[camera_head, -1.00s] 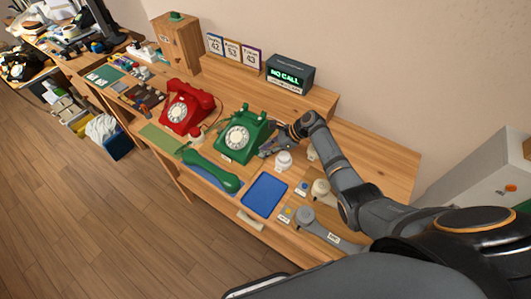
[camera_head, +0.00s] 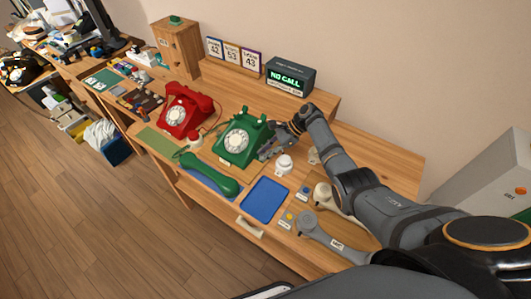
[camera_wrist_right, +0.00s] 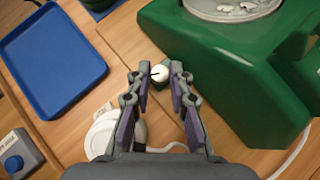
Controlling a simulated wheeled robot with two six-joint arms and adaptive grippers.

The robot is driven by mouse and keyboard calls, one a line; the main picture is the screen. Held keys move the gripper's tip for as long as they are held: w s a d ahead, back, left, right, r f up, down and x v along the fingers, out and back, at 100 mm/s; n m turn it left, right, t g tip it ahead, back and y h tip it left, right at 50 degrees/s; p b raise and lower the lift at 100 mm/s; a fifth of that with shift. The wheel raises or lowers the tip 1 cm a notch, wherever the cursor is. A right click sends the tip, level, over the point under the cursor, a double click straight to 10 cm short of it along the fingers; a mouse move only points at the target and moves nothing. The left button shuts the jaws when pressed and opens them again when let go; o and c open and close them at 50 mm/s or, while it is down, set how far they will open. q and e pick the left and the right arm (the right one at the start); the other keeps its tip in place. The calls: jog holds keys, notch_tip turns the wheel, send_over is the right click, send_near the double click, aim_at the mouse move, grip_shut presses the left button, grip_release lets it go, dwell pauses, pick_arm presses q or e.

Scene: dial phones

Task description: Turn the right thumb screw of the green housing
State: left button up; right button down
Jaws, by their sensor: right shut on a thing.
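The green housing (camera_head: 243,139) is a green dial phone on the wooden desk. It fills the upper right of the right wrist view (camera_wrist_right: 250,80), with part of its dial at the top. In the head view my right gripper (camera_head: 270,150) sits against the phone's right side and hides the screw there. My left gripper is not in view.
A blue tray (camera_head: 265,200) and a white round object (camera_head: 284,163) lie in front of the gripper. The green handset (camera_head: 208,177) lies in front of the phone. A red phone (camera_head: 186,107) stands to the left. A "NO CALL" display (camera_head: 288,77) stands behind.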

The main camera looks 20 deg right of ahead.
jog(key=c, duration=1.2)
grip_release()
jog(key=v, duration=0.8)
